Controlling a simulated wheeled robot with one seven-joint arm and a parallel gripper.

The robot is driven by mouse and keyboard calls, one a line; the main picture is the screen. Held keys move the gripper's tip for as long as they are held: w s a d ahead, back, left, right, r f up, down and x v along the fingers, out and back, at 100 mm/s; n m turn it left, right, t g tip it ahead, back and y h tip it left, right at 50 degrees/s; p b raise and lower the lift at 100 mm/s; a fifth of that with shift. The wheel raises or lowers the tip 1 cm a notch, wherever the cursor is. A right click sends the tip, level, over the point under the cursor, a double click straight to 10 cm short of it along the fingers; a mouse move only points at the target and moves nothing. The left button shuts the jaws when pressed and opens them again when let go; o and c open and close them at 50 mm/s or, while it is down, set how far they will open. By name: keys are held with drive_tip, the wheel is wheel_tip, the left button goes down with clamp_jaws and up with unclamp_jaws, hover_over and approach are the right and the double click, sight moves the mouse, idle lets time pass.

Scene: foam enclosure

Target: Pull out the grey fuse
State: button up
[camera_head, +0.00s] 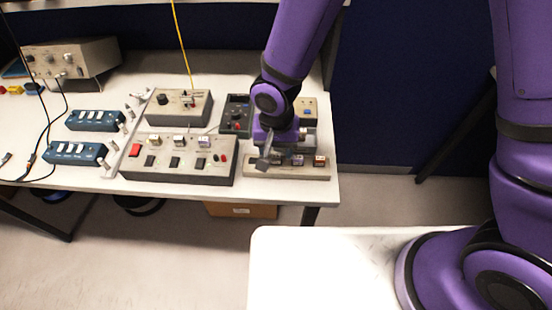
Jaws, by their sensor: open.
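A pale fuse strip (287,170) lies near the table's front right edge, with several small blocks standing in a row along it. A pale greyish block (298,160) and a brown-and-white block (319,160) show to the right of my gripper. Which block is the grey fuse is too small to tell for sure. My gripper (266,160) is open, pointing down over the left part of the strip. It hides what stands there. Whether a block is between its fingers cannot be seen.
A grey panel (180,176) with switches sits just left of the strip. A box with a dial (178,118), a dark meter (236,122) and blue switch blocks (96,121) are farther back and left. An empty white surface (330,262) is in front.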

sight(276, 156)
drive_tip(key=shift+f, duration=1.45)
drive_tip(key=shift+c, duration=0.2)
clamp_jaws()
drive_tip(key=shift+r, duration=0.1)
drive_tip(key=shift+r, duration=0.1)
drive_tip(key=shift+r, duration=2.8)
